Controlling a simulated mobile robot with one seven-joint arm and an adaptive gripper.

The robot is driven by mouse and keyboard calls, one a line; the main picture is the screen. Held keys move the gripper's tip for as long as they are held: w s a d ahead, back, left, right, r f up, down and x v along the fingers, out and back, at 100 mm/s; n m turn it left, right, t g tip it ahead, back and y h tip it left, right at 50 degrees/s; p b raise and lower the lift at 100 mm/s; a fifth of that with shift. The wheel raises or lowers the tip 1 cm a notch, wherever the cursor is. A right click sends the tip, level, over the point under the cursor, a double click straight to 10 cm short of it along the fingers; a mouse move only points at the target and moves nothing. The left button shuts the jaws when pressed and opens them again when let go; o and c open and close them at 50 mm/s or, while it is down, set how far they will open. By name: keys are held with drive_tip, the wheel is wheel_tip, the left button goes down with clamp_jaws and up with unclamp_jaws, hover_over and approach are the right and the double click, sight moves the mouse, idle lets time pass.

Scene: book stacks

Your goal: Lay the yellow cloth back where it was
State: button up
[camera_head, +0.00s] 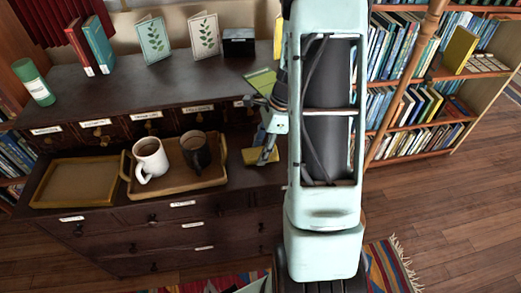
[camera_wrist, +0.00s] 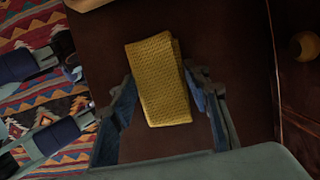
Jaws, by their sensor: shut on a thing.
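The yellow cloth (camera_wrist: 160,80) is a folded, woven-textured strip. In the wrist view it lies lengthwise between the two fingers of my gripper (camera_wrist: 162,98), which is shut on it. In the head view the yellow cloth (camera_head: 251,156) shows partly beside my gripper (camera_head: 266,154), low over the dark ledge to the right of the wooden tray. My arm and fingers hide part of it there. I cannot tell whether the cloth touches the ledge.
The wooden tray (camera_head: 208,181) holds a white mug (camera_head: 150,158) and a dark mug (camera_head: 196,152). An empty shallow tray (camera_head: 78,183) lies to its left. Small drawers line the ledge's back. Cards, books and a green canister (camera_head: 34,82) stand on the upper shelf.

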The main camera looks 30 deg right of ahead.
drive_tip(key=shift+f, duration=0.1)
drive_tip(key=o, duration=1.2)
drive_tip(key=p+v, duration=0.2)
drive_tip(key=v, duration=1)
drive_tip(key=shift+s, duration=0.1)
